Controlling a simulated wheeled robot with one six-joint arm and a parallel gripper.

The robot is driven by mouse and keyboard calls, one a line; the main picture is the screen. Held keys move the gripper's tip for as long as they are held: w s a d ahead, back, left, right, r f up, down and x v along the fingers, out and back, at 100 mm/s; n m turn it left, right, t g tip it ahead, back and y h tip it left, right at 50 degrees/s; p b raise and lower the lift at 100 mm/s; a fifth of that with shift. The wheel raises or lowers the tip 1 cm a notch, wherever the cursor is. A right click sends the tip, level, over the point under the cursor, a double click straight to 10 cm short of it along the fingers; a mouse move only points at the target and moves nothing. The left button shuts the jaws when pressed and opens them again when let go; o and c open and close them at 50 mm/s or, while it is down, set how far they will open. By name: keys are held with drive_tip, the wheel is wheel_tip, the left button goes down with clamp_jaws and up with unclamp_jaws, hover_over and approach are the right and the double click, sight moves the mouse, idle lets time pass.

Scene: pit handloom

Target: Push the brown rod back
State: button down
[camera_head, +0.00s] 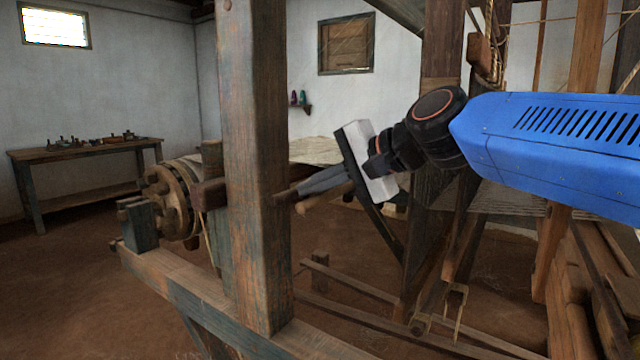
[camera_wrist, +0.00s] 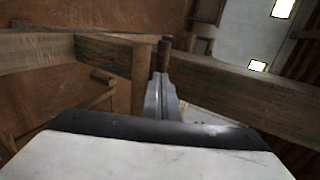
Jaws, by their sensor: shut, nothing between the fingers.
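A short dark brown rod (camera_head: 284,197) sticks out from the right side of the thick upright post (camera_head: 256,160). In the wrist view it shows as a dark stub (camera_wrist: 164,57) just beyond my fingertips. My gripper (camera_head: 301,190) is shut and empty, its grey fingers pointing left at the rod's end. In the wrist view my gripper (camera_wrist: 160,76) lines up with the rod. The tips are at or very close to the rod; I cannot tell whether they touch. How far the rod runs into the post is hidden.
A lighter wooden bar (camera_head: 326,197) lies just behind and below my fingers, close to them. Left of the post are a dark block (camera_head: 208,194) and a toothed wooden wheel (camera_head: 172,203). A low beam (camera_head: 190,290) runs along the front. A table (camera_head: 85,150) stands far left.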

sight(293, 189)
drive_tip(key=shift+a, duration=0.15)
drive_tip(key=shift+w+a, duration=1.4)
drive_tip(key=shift+a, duration=0.3)
